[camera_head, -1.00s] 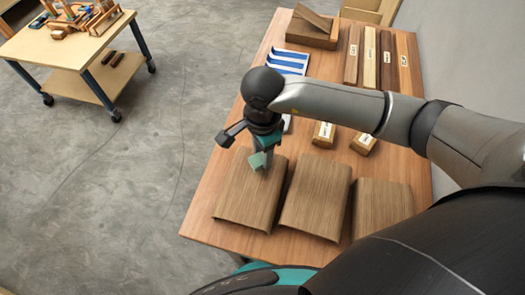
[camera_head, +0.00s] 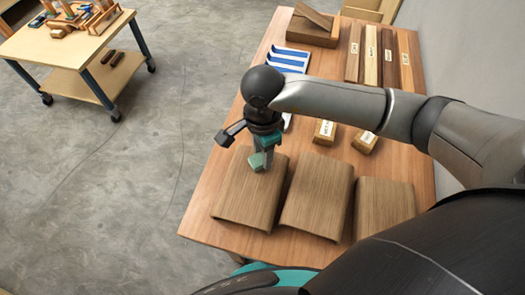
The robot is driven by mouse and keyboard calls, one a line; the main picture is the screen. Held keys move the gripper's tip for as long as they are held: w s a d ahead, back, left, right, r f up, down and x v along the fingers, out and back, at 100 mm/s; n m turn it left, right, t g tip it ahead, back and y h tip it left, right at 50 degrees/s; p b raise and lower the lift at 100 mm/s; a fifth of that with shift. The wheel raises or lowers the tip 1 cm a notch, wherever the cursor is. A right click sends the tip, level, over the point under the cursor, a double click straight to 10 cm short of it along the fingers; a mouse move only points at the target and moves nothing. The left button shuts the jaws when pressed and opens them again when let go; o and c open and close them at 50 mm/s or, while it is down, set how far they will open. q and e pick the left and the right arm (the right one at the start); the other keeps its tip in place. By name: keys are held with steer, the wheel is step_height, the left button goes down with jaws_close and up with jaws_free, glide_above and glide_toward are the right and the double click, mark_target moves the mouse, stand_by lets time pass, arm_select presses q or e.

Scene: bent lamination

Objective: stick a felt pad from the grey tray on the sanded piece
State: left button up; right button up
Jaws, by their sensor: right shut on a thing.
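My right gripper (camera_head: 261,160) is shut on a small green pad (camera_head: 257,163), just over or touching the upper part of the left curved wooden piece (camera_head: 247,198); I cannot tell whether they touch. Two more curved brown pieces, a middle one (camera_head: 317,197) and a right one (camera_head: 384,207), lie beside it. I cannot tell by looks which piece is sanded. The grey tray cannot be made out; my right arm covers part of the table. My left gripper is not in view.
Blue-and-white striped sheets (camera_head: 290,59), a wooden block (camera_head: 313,30), labelled strips (camera_head: 371,52) and two small labelled blocks (camera_head: 325,131) lie on the wooden table (camera_head: 207,210). A wheeled cart (camera_head: 60,50) stands far left. The floor between is clear.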

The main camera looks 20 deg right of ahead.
steer(key=shift+f+b, duration=0.35)
steer(key=shift+b, duration=0.05)
stand_by(0.8)
steer(key=o, duration=1)
steer(key=shift+o, duration=0.2)
steer(key=shift+r+p, duration=2.45)
steer(key=shift+r, duration=1.1)
steer(key=shift+s+f, duration=0.1)
